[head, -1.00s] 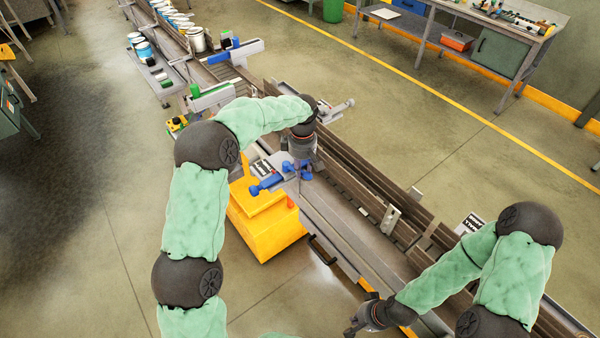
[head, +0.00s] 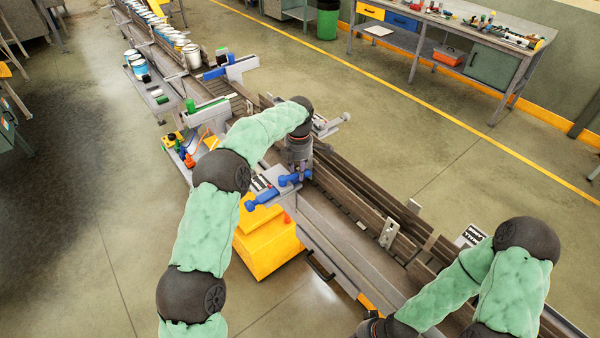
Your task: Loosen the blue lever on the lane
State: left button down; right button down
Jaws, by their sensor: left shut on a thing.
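The blue lever (head: 289,181) sits on a grey bracket at the near side of the lane (head: 352,236), in the middle of the head view. My left gripper (head: 303,172) points down onto it from above and is shut on it; the fingertips are partly hidden. A longer blue handle with a round knob (head: 261,197) sticks out to the left of the bracket, clear of the gripper. My right gripper is mostly cut off by the bottom edge, and its fingers do not show.
A yellow box (head: 268,246) stands below the bracket. Grey side units with green and blue parts stand along the lane further back, with cans (head: 192,57) behind them. A workbench (head: 440,50) stands at the back right. The floor between is clear.

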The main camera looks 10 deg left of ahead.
pick_arm(q)
jog(key=shift+w+a+n, duration=0.4)
jog(key=shift+n, duration=0.6)
jog(key=c, duration=0.9)
grip_release()
jog(key=shift+c, duration=0.2)
notch_tip(320, 180, up, 12)
jog(key=shift+f, duration=0.1)
